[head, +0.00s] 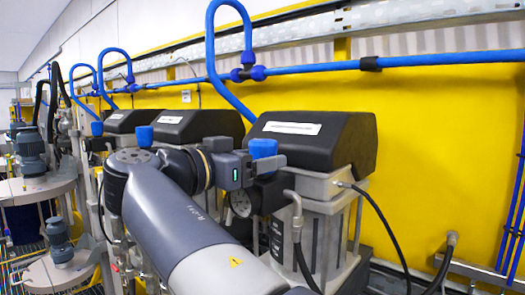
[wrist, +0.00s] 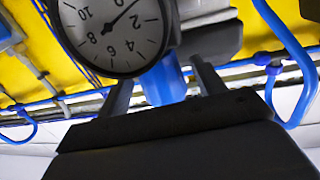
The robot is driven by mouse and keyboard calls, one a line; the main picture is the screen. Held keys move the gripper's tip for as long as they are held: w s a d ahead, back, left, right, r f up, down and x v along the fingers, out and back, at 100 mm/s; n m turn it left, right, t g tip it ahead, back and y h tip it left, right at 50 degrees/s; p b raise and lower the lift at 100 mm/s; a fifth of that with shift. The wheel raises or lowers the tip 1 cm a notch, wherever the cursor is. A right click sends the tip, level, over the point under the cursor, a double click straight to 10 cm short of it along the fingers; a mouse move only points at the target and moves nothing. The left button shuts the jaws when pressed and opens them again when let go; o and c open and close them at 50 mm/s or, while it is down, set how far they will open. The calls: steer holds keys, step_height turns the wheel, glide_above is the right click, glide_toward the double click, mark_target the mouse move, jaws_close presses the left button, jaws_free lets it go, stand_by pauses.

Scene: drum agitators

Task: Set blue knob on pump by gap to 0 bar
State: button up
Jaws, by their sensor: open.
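The blue knob (head: 263,148) is on the nearest black-topped pump (head: 318,135), at the right end of the row. In the wrist view the knob (wrist: 165,82) shows between the two dark fingers of my gripper (wrist: 165,88). My gripper (head: 262,163) is open, with one finger on each side of the knob; whether either touches it is unclear. The pump's round gauge (head: 241,203) sits below the knob in the head view.
Two similar black-topped pumps (head: 200,124) stand to the left, with blue knobs (head: 144,135). A blue hose (head: 212,60) loops above the nearest pump to a blue pipe (head: 430,58) along the yellow wall. A black cable (head: 385,225) hangs at the right. Drum agitators (head: 33,155) stand far left.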

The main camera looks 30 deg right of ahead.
steer(key=shift+x, duration=0.9)
steer(key=shift+c, duration=0.5)
steer(key=c, duration=0.9)
steer(key=shift+f+t+b, duration=0.15)
steer(key=shift+t+b, duration=0.15)
steer(key=shift+b, duration=0.05)
steer(key=n+t+y+b, duration=0.1)
steer(key=t+b, duration=0.1)
steer(key=b, duration=0.1)
steer(key=shift+s+f+n, duration=0.1)
steer(key=shift+f+n, duration=0.05)
steer(key=shift+n, duration=0.25)
steer(key=n+t+y+b, duration=0.1)
steer(key=n+t+b, duration=0.1)
steer(key=t+b, duration=0.1)
steer(key=shift+n+t+y, duration=0.3)
steer(key=shift+y, duration=0.1)
steer(key=shift+r+n+t+y+b, duration=0.25)
steer(key=shift+n+t+y+b, duration=0.25)
steer(key=shift+t+y, duration=0.15)
steer(key=shift+o, duration=0.2)
